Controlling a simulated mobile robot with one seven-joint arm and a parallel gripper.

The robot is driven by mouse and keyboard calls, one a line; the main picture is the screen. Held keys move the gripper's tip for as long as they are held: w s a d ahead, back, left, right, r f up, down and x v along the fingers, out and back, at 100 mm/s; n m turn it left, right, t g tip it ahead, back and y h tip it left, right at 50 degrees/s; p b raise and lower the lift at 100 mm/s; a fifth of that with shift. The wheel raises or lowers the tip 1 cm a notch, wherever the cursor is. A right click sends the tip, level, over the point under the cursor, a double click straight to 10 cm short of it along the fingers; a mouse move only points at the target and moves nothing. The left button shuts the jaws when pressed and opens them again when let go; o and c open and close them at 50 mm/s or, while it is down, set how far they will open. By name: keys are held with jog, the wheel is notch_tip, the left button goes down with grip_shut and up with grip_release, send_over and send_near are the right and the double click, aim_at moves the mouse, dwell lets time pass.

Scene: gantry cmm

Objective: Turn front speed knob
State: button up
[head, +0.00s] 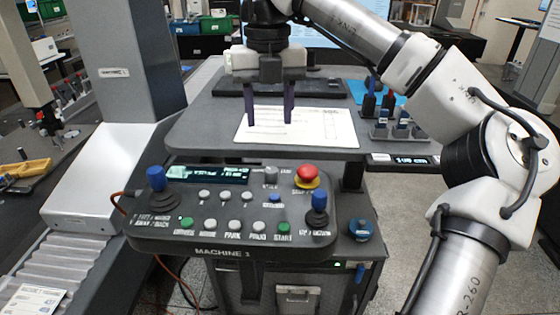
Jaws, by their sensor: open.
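The control panel (215,238) labelled MACHINE 1 faces me at the front of the table. A small grey round knob (271,172) sits on its upper part, between the lit display (207,174) and the red emergency-stop button (307,175); its lettering is too small to read, so I cannot tell for sure that it is the speed knob. My gripper (268,119) is open and empty, fingers pointing down over the paper sheet on the table, behind and above the knob. It does not touch the panel.
Two blue-topped joysticks (157,180) (319,203) rise from the panel's sides, with several push buttons between them. A paper sheet (325,127) lies on the table (195,140). A holder with probes (395,125) stands at right. A grey column (125,80) stands at left.

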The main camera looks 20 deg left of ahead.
aim_at(271, 169)
notch_tip(271, 169, down, 12)
jog(key=shift+r+p, duration=0.25)
jog(key=shift+p, duration=0.75)
jog(key=shift+c, duration=0.4)
jog(key=c, duration=0.9)
